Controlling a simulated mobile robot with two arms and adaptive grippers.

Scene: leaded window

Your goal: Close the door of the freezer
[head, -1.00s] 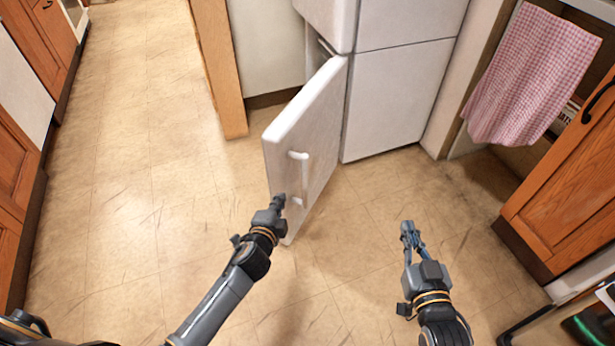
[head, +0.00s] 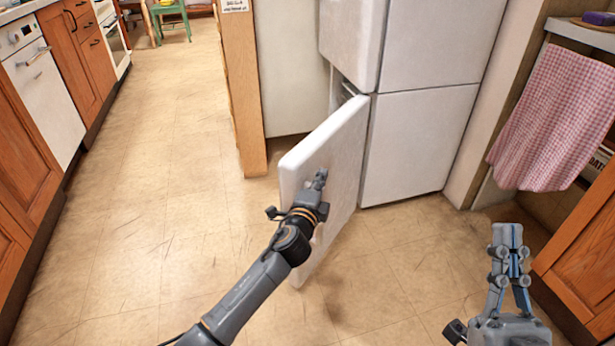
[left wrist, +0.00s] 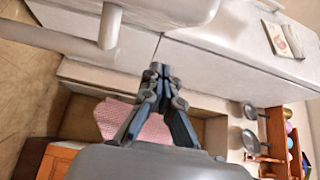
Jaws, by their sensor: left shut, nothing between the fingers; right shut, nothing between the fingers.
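The white freezer door (head: 340,150) is the lower door of the fridge-freezer and stands open, swung out toward me. My arm hides the door handle in the head view. In the left wrist view the left gripper (left wrist: 160,72) is shut, with a white handle (left wrist: 110,25) to its upper left. My right gripper (head: 508,235) is shut and empty, above the floor at the right.
The upper fridge door (head: 350,40) sits above the freezer door. A wooden post (head: 243,100) stands left of the fridge. A pink checked towel (head: 550,120) hangs at the right beside wooden cabinets (head: 585,240). The tiled floor (head: 160,200) at the left is clear.

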